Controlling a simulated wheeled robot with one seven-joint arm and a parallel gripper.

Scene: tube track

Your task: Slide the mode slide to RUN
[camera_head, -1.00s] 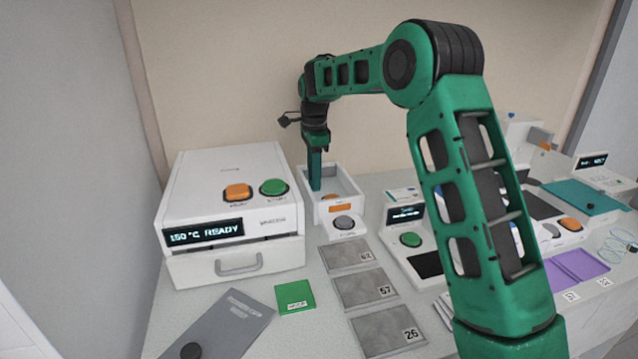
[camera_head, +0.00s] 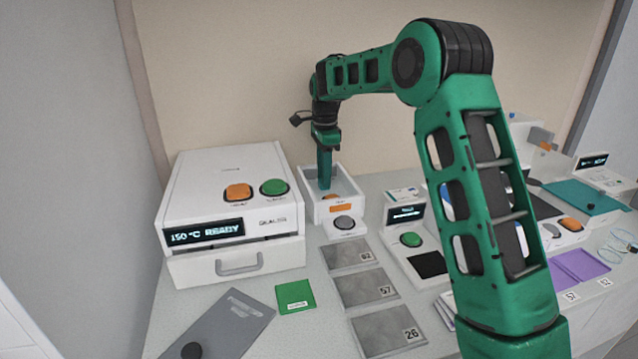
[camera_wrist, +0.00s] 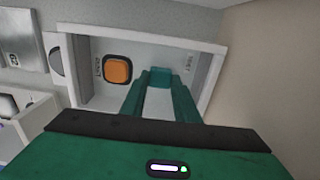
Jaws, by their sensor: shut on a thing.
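My gripper (camera_head: 324,184) reaches straight down into an open white box (camera_head: 357,194) with an orange label on its front. In the wrist view my gripper (camera_wrist: 158,80) has its fingers apart, with a small teal piece (camera_wrist: 158,77) between the tips. It appears shut on that piece, which I cannot identify surely as the mode slide. An orange square button (camera_wrist: 117,69) with small lettering on two sides sits beside the fingers in the box. The lettering is too small to read, so I cannot tell which end is RUN.
A white machine (camera_head: 230,165) showing "150 °C READY" stands left of the box. A round grey button (camera_head: 344,223) is in front of it. Numbered grey plates (camera_head: 367,285) lie nearer. The box walls surround my fingers closely.

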